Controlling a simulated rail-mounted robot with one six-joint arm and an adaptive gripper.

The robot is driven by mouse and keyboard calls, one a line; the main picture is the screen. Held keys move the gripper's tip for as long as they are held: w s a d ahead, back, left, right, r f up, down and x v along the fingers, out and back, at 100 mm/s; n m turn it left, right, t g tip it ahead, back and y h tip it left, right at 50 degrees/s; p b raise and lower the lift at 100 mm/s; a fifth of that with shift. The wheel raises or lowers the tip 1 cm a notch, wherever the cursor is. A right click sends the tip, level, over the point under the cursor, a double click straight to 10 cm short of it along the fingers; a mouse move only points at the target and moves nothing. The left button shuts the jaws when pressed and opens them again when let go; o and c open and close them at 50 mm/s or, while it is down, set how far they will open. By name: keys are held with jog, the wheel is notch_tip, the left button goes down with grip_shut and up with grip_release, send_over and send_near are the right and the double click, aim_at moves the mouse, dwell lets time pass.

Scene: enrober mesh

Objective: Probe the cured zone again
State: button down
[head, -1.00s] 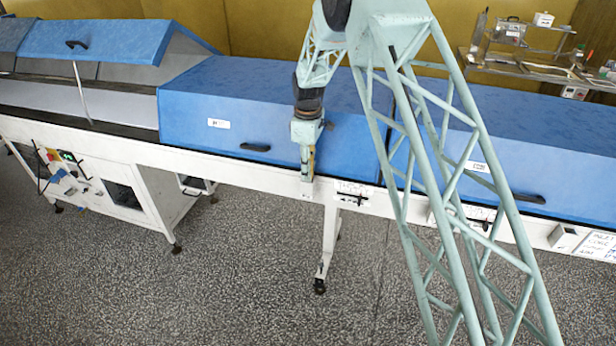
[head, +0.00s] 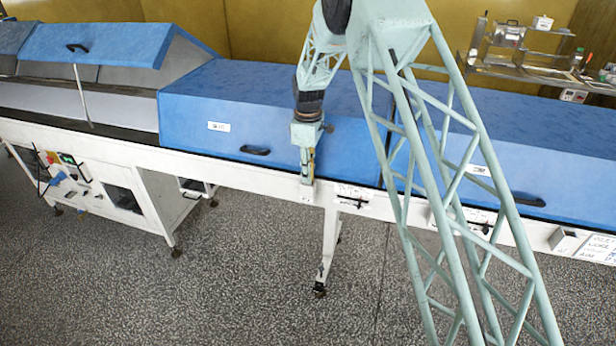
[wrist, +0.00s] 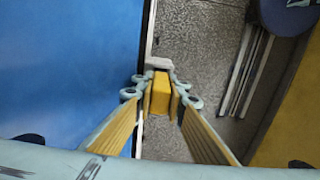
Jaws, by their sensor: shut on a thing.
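My gripper (head: 307,178) points down in front of the blue hood at the middle of the line, close to the white rail below the hood. In the wrist view, my gripper (wrist: 161,88) is shut on a small yellow block (wrist: 160,94), which sits between the two fingertips. A pale piece (wrist: 158,63) shows just beyond the block; I cannot tell whether it is part of it. The middle blue hood (head: 230,105) is closed and has a dark handle. I cannot tell which part is the cured zone.
The left hood (head: 100,42) is propped open on a rod. A closed right hood (head: 500,130) lies behind my arm. The white rail (head: 260,172) carries small labelled fittings. A metal rack (head: 520,65) stands at the back right. The speckled floor (head: 240,270) in front is clear.

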jog(key=shift+r, duration=4.95)
jog(key=s+d+f+m+b, duration=0.3)
jog(key=s+d+f+m, duration=0.1)
jog(key=d, duration=0.4)
jog(key=s+d+f+m+b, duration=0.3)
jog(key=s+d+f+m, duration=0.2)
jog(key=d, duration=0.4)
jog(key=s+d+f+m+b, duration=0.3)
jog(key=s+d+m, duration=0.3)
jog(key=s+d, duration=0.2)
jog(key=shift+s+d+f, duration=0.2)
jog(key=shift+d+f, duration=0.3)
jog(key=shift+f, duration=0.4)
jog(key=shift+d, duration=0.1)
